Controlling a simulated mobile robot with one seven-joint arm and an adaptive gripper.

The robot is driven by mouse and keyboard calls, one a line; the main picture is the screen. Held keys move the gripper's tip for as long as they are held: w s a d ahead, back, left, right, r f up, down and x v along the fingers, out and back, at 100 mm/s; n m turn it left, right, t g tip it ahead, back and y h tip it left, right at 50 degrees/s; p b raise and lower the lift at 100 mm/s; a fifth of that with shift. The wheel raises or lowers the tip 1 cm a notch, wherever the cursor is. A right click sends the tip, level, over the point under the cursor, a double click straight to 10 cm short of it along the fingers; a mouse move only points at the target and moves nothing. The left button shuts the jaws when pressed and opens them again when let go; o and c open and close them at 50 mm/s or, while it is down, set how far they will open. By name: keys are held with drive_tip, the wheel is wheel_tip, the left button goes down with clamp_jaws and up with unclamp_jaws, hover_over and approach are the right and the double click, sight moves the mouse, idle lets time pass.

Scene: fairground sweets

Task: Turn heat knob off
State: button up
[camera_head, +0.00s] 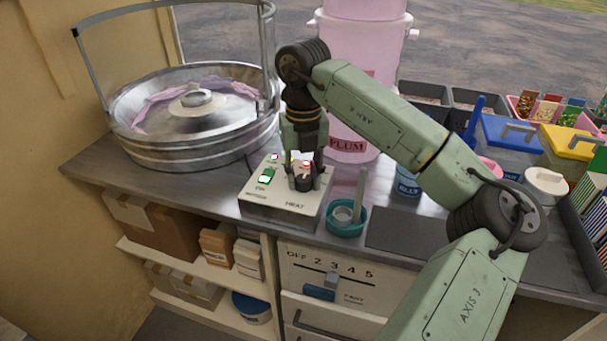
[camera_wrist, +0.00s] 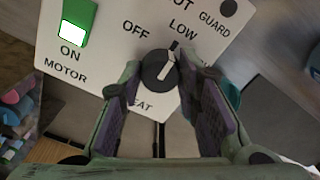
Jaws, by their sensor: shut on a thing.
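The heat knob (camera_wrist: 158,72) is a round black dial on a white control panel (camera_wrist: 107,48). Its pointer is turned toward the LOW mark, to the right of OFF. My gripper (camera_wrist: 157,66) has its two fingers on either side of the knob and is shut on it. In the head view, my gripper (camera_head: 304,172) reaches down onto the panel (camera_head: 262,205), and the fingers largely hide the knob. The green motor switch (camera_wrist: 74,22) stands left of the knob by the ON label, with its white part lit.
A round metal cotton-candy bowl (camera_head: 195,150) stands behind the panel at left. A teal cup (camera_head: 347,219) with a tool is close at right. A pink PLUM container (camera_head: 362,80) stands behind. Blue and yellow lidded bins fill the right counter.

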drive_tip(key=shift+f+n+b, duration=0.15)
drive_tip(key=shift+n+b, duration=0.65)
drive_tip(key=shift+n, duration=0.2)
drive_tip(key=n+b, duration=0.1)
drive_tip(key=n, duration=0.2)
drive_tip(key=shift+b, duration=0.3)
drive_tip(key=n+b, duration=0.1)
drive_tip(key=n, duration=0.5)
drive_tip(key=shift+n, duration=0.4)
drive_tip(key=o, duration=1.2)
